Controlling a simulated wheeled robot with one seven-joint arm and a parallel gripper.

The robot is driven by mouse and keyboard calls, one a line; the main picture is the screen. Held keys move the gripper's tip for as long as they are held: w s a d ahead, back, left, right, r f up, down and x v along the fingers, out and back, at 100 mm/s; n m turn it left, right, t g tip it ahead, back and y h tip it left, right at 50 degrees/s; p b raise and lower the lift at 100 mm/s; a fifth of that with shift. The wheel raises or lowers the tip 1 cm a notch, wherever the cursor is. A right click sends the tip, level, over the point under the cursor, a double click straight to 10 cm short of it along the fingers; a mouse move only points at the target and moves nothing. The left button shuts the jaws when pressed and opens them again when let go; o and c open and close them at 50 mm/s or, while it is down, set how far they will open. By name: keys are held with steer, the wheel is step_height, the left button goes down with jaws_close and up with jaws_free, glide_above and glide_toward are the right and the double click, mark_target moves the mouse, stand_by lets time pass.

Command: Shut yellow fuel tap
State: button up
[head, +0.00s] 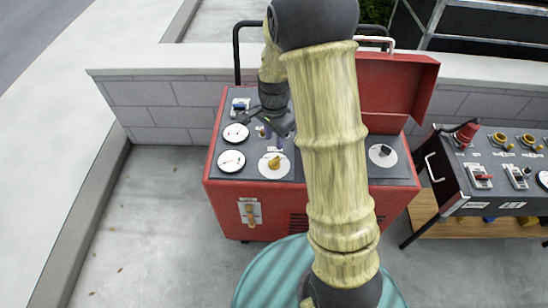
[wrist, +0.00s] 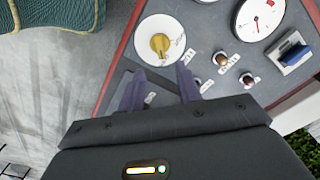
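A yellow knob (head: 273,164) sits on a round white plate on the dark top panel of the red machine. It also shows in the wrist view (wrist: 160,44), just beyond my fingertips. A second yellow-orange handle (head: 250,213) is on a pale plate on the machine's red front. I cannot read which one is labelled as the fuel tap. My gripper (head: 272,132) is over the left part of the top panel, behind the knob. In the wrist view my gripper (wrist: 161,76) has its two purple fingers apart, with nothing between them.
Two white gauges (head: 232,160), a blue switch (wrist: 296,53) and small brown knobs (wrist: 221,58) are near my gripper. The raised red lid (head: 398,88) stands at the back. A dark control panel (head: 490,165) stands to the right. Open floor (head: 150,220) lies left.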

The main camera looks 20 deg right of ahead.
mark_target(274, 160)
step_height(274, 160, down, 10)
steer(key=shift+a+r+b, duration=0.15)
steer(key=shift+r+b, duration=0.1)
steer(key=shift+b, duration=0.2)
steer(key=shift+f, duration=0.2)
steer(key=shift+d, duration=0.2)
jaws_close()
